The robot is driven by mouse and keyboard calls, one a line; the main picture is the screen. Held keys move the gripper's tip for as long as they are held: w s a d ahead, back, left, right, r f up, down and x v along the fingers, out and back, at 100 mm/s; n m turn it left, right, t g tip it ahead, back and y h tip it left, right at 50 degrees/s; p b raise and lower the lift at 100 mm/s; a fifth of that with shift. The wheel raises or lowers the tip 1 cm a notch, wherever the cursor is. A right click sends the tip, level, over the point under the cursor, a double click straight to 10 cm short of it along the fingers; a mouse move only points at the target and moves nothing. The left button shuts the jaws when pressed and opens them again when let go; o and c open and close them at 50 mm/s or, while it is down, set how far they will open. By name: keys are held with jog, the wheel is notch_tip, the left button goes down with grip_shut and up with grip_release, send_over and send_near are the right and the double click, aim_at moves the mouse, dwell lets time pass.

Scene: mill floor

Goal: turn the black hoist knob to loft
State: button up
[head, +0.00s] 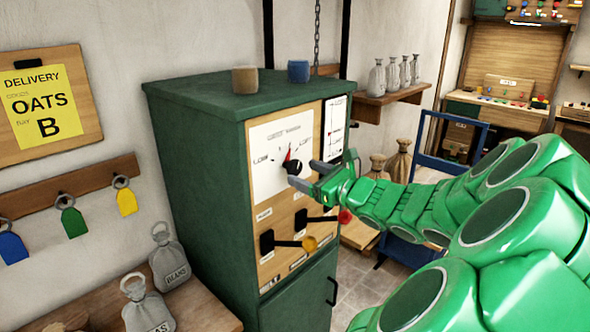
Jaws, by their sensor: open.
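The black hoist knob (294,167) sits on a white dial plate (268,143) on the front of a green cabinet (200,190). The plate carries marks around the knob, with "LOW" on the left and "LOFT" on the right. A red pointer (287,156) at the knob points up, between those two marks. My gripper (306,174) is open at the knob, its fingers reaching in from the right. I cannot tell whether the fingers touch the knob. They hide part of its right and lower side.
Below the dial, two levers stick out, one with a yellow knob (310,244) and one with a red knob (345,216). A brown cup (245,79) and a blue cup (298,71) stand on the cabinet top. A blue frame (425,170) stands behind my arm.

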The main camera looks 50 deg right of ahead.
aim_at(297, 170)
jog(key=shift+w, duration=2.25)
jog(key=c, duration=1.1)
jog(key=shift+o, duration=0.2)
jog(key=shift+m, duration=0.4)
jog(key=m, duration=0.3)
jog(key=shift+a+m, duration=0.1)
jog(key=shift+m, duration=1.9)
